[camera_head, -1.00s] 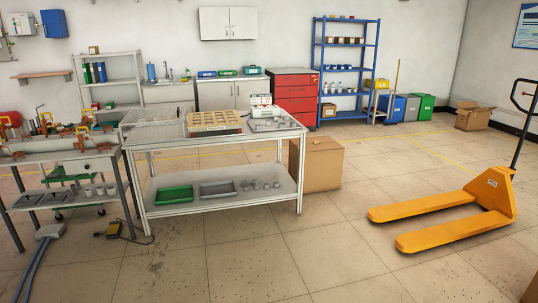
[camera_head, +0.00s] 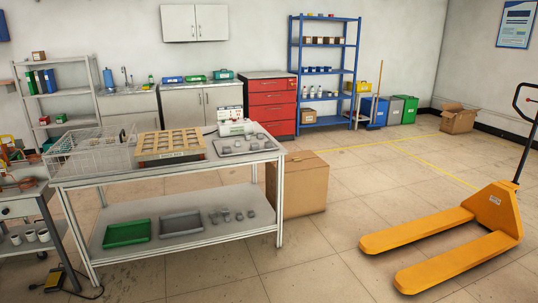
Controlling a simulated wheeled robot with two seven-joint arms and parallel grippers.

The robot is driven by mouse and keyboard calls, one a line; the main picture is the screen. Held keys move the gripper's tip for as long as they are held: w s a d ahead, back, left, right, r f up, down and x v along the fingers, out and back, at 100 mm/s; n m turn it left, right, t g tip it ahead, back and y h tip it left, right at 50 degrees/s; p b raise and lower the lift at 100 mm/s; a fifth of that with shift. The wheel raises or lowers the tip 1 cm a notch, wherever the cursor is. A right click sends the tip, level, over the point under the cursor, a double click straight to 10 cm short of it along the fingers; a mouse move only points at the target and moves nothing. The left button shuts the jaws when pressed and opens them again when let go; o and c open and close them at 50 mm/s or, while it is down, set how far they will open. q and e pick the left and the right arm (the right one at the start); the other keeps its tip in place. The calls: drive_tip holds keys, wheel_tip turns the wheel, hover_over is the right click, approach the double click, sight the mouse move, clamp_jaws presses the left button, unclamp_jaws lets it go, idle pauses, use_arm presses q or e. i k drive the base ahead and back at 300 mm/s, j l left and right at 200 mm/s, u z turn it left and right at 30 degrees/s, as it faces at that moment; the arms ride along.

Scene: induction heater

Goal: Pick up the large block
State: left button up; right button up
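A metal work table (camera_head: 110,174) stands left of centre. On its top right is a grey tray (camera_head: 236,153) with small grey pieces on it. Several small grey pieces (camera_head: 226,215) also stand on its lower shelf. They are too small at this distance for me to tell which one is the large block. Neither of my grippers is in view.
The table also holds a wire basket (camera_head: 92,155), a wooden slotted rack (camera_head: 170,145) and a white device (camera_head: 232,127). Its lower shelf carries a green tray (camera_head: 127,234). A cardboard box (camera_head: 303,185) stands beside it. A yellow pallet jack (camera_head: 455,240) is at right; floor between is clear.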

sight(254, 146)
drive_tip(key=i+u, duration=0.1)
drive_tip(key=i, duration=0.65)
drive_tip(key=i+l, duration=0.15)
drive_tip(key=i, duration=0.65)
drive_tip(key=i+l, duration=0.15)
drive_tip(key=i, duration=0.35)
drive_tip(key=i+l, duration=0.15)
drive_tip(key=i, duration=0.3)
drive_tip(key=i+l, duration=0.15)
drive_tip(key=i, duration=0.35)
drive_tip(key=i+l, duration=0.2)
drive_tip(key=i, duration=0.25)
